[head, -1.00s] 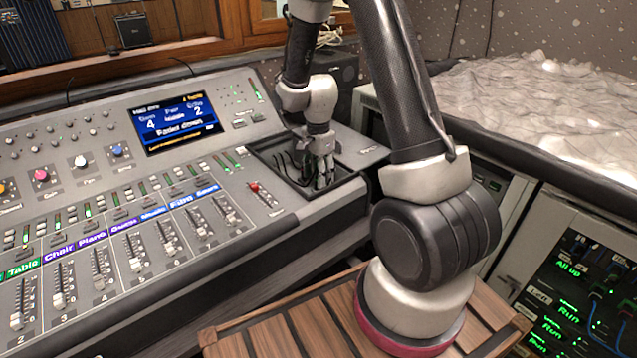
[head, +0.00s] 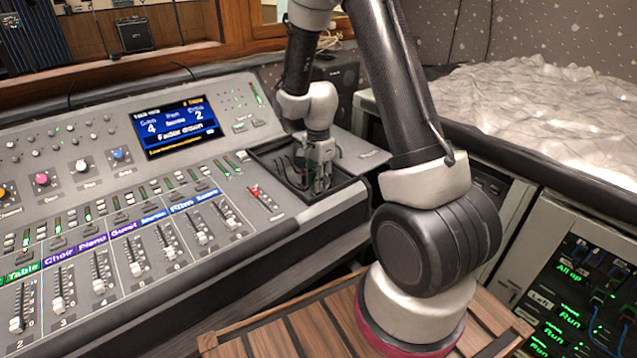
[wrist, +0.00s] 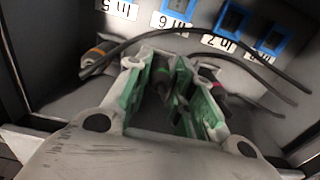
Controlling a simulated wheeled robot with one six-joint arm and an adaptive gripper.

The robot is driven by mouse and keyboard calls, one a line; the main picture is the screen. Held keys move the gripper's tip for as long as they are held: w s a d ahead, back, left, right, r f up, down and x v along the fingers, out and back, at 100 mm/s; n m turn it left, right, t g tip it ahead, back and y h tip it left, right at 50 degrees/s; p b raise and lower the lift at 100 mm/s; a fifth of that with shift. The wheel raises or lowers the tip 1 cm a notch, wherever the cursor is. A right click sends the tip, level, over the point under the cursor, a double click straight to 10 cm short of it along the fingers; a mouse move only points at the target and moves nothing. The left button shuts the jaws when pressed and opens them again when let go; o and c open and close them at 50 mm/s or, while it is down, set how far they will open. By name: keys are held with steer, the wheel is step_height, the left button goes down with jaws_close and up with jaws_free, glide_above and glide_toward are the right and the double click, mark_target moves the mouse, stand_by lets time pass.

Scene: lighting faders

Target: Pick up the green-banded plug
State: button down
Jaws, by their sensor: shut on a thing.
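My gripper (wrist: 178,98) reaches down into the dark recessed bay at the right end of the console; it also shows in the head view (head: 321,188). Its two green-padded fingers are shut on a dark plug, the green-banded plug (wrist: 161,77), which shows a greenish band between the pads. The fingers partly hide this plug. A plug with a reddish band (wrist: 211,76) lies just right of the fingers. Black cables run across the bay.
Blue-framed sockets (wrist: 232,18) labelled In 6, In 7 and neighbours line the bay's back wall. The bay's rim (head: 338,203) surrounds my gripper closely. Fader rows (head: 130,255) and a screen (head: 177,126) lie to the left. A wooden slatted surface (head: 290,338) is in front.

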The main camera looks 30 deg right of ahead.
step_height(320, 180, up, 21)
steer(key=shift+f, duration=0.2)
stand_by(0.6)
